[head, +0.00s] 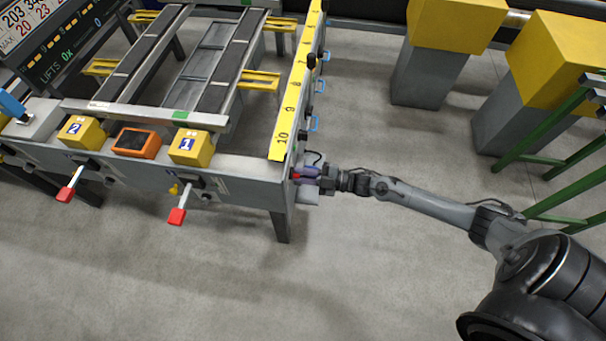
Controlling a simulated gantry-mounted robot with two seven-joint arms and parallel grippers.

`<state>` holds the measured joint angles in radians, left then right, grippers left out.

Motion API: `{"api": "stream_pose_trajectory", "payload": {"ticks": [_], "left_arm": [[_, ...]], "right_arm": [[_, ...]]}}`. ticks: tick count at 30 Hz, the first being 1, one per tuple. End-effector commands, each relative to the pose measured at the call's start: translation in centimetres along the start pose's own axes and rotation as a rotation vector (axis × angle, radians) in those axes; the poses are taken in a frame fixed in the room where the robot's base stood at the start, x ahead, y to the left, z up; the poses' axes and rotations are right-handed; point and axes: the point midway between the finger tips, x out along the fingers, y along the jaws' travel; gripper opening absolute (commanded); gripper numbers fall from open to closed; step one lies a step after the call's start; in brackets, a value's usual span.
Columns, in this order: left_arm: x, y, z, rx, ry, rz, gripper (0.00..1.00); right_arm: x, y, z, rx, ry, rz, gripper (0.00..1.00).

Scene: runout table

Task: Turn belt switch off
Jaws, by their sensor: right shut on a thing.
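The runout table (235,184) fills the upper left of the head view. My right arm reaches in from the right, and my right gripper (312,181) is at the table's right end, just below the yellow number scale. It is shut on a small part there, which I take to be the belt switch (298,173). A bit of red shows beside the fingers. The gripper hides most of this part, so I cannot tell its position. My left gripper is not in view.
Two red-tipped levers (177,216) (65,193) stick out from the table front, below yellow boxes marked 1 (190,150) and 2 (80,136). An orange-framed display (137,143) sits between the boxes. Yellow-topped grey blocks (435,70) and green rails (548,150) stand right. Floor in front is clear.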

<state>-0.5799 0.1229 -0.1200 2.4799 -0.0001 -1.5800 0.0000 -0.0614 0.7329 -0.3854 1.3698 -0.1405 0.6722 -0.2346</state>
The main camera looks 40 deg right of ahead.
Motion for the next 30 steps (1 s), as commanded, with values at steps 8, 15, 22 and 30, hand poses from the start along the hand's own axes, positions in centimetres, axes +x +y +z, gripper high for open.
{"api": "stream_pose_trajectory", "payload": {"ticks": [8,15,22,30], "left_arm": [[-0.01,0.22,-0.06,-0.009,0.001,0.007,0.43],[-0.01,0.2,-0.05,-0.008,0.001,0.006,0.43],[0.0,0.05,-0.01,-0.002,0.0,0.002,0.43],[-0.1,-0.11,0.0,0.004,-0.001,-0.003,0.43]], "right_arm": [[0.0,0.02,0.0,-0.014,0.0,0.0,0.0],[0.0,0.02,0.01,-0.013,0.0,0.0,0.22],[-0.01,0.01,0.01,-0.012,0.0,0.0,0.41],[-0.4,-0.01,0.01,-0.011,-0.002,-0.001,0.41]]}}
